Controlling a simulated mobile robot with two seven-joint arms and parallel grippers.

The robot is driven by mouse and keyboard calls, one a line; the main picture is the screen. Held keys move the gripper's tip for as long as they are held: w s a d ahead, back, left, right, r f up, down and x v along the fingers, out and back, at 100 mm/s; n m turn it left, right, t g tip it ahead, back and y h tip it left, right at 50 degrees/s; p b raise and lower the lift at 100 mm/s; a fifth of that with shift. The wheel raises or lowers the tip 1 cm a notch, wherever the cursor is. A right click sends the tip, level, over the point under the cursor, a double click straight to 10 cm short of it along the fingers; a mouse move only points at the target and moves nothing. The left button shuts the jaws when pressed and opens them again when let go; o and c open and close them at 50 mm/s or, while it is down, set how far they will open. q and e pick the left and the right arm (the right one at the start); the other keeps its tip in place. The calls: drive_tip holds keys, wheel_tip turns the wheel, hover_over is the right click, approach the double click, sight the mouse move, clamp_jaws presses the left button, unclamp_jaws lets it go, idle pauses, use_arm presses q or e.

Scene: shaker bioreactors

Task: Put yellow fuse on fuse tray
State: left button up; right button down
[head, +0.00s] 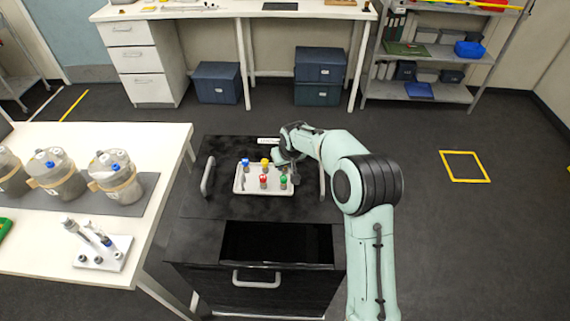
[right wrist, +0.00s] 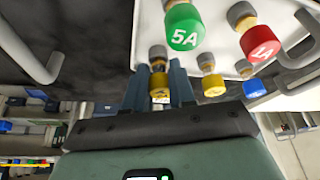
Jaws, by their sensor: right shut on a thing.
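The white fuse tray (head: 250,187) lies on the black cart top and carries a blue fuse (head: 245,162), a yellow fuse (head: 265,162), a red fuse (head: 263,181) and a green fuse (head: 283,181). My right gripper (head: 281,158) is at the tray's back right corner, beside the standing yellow fuse. In the right wrist view, its fingers are shut on another yellow fuse (right wrist: 158,82). The standing yellow fuse (right wrist: 213,84) is next to it there. I cannot tell whether the held fuse touches the tray. My left gripper is not in view.
The black cart (head: 210,205) has a handle (head: 208,176) at each side and an open recess in front. A white table (head: 150,150) at left holds several vessels and a pipette stand (head: 101,248). Floor is clear at right.

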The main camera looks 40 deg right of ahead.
drive_tip(key=shift+s+a+f, duration=0.1)
drive_tip(key=shift+s+f, duration=0.2)
drive_tip(key=shift+f, duration=0.55)
drive_tip(key=c, duration=0.8)
unclamp_jaws()
drive_tip(key=shift+w, duration=0.2)
drive_tip(key=shift+c, duration=0.2)
drive_tip(key=shift+r, duration=0.3)
drive_tip(key=v, duration=1.3)
drive_tip(key=shift+w, duration=0.1)
